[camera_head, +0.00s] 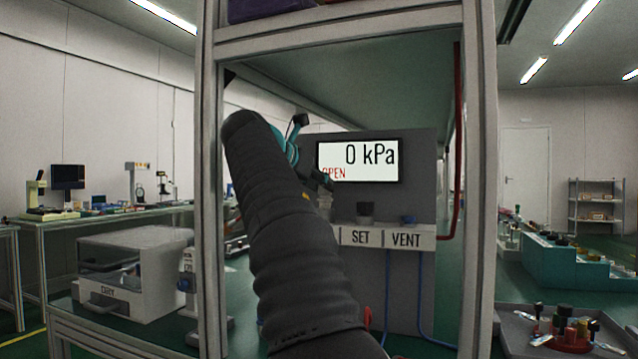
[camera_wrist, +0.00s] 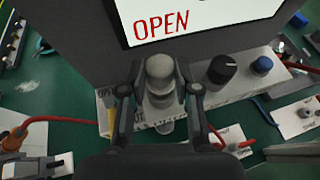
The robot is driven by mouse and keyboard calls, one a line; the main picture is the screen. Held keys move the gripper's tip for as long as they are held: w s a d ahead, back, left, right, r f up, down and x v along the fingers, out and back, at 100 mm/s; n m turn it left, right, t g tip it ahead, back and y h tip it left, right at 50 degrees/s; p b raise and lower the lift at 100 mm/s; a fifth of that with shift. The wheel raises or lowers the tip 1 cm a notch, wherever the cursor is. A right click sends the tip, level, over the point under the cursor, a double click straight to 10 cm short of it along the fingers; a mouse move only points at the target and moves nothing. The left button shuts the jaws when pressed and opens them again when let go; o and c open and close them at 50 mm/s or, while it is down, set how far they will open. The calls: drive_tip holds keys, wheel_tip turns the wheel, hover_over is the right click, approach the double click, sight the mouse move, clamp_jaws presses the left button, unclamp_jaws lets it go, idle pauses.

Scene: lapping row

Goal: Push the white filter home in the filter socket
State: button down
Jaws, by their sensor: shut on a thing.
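The white filter (camera_wrist: 159,68), a pale grey-white piece with a rounded top, stands between the two fingers of my gripper (camera_wrist: 158,84) in the wrist view. The fingers press on it from the left and right, and it looks upright. The filter socket is hidden under the filter and the fingers, so I cannot tell how deep the filter sits.
Behind the gripper a display (camera_head: 357,160) reads 0 kPa and OPEN. The SET knob (camera_wrist: 222,68) and the blue VENT knob (camera_wrist: 262,65) stand close to the right on the ledge. Orange-red hoses (camera_wrist: 62,121) run at both sides. Frame posts (camera_head: 480,180) flank the bay.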

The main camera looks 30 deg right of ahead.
drive_tip(key=shift+f+b, duration=0.5)
drive_tip(key=shift+f, duration=0.35)
drive_tip(key=c, duration=0.8)
unclamp_jaws()
drive_tip(key=shift+o, duration=0.2)
drive_tip(key=v, duration=1.2)
drive_tip(key=shift+r, duration=0.1)
